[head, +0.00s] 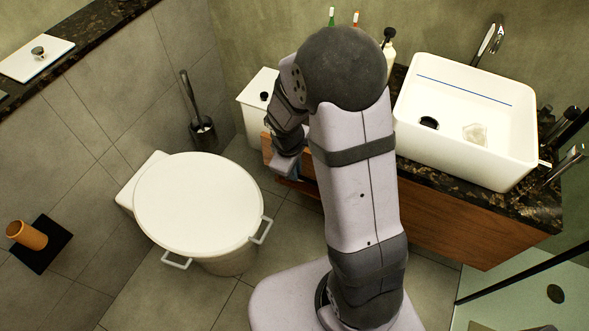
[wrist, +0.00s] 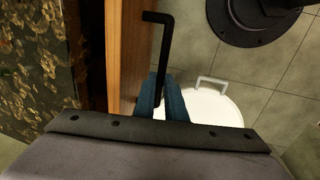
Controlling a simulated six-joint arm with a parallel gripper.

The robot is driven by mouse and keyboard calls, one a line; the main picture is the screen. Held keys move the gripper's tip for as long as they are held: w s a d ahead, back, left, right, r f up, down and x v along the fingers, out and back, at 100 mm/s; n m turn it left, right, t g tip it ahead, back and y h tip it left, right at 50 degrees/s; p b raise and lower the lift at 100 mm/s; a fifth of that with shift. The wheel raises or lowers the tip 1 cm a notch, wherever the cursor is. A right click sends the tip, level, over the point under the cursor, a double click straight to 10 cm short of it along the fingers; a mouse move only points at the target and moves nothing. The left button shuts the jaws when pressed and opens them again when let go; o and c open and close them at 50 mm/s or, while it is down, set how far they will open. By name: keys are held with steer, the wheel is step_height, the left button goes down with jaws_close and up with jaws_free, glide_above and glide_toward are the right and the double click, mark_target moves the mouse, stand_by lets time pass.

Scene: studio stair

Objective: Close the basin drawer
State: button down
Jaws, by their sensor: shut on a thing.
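The basin drawer has a wooden front (wrist: 127,50), seen edge-on in the wrist view, with a dark gap between it and the stone counter side, so it stands somewhat out. Its black bar handle (wrist: 159,45) runs along the front. My gripper (wrist: 161,98) has blue fingers closed around the near end of this handle. In the head view my gripper (head: 292,172) is at the left end of the drawer front (head: 268,150), low beside the vanity. My arm hides much of the drawer there, and the drawer's inside is not visible.
A white basin (head: 465,120) sits on the dark stone counter (head: 440,172) above the wooden vanity. A white lidded bin (head: 258,105) stands behind my gripper. A round white-lidded container (head: 198,205) stands to the left. Tiled floor (head: 180,300) is free at the front left.

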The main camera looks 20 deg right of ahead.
steer(key=shift+w+d+p, duration=0.65)
steer(key=shift+w+d, duration=0.45)
steer(key=shift+w, duration=0.05)
steer(key=c, duration=1.8)
jaws_free()
steer(key=shift+r, duration=0.1)
steer(key=shift+s+a+r+p, duration=0.2)
steer(key=shift+r, duration=1)
steer(key=shift+s+a+r+p, duration=0.15)
steer(key=shift+r, duration=1)
steer(key=shift+s+a+r+p, duration=0.2)
steer(key=shift+r, duration=1)
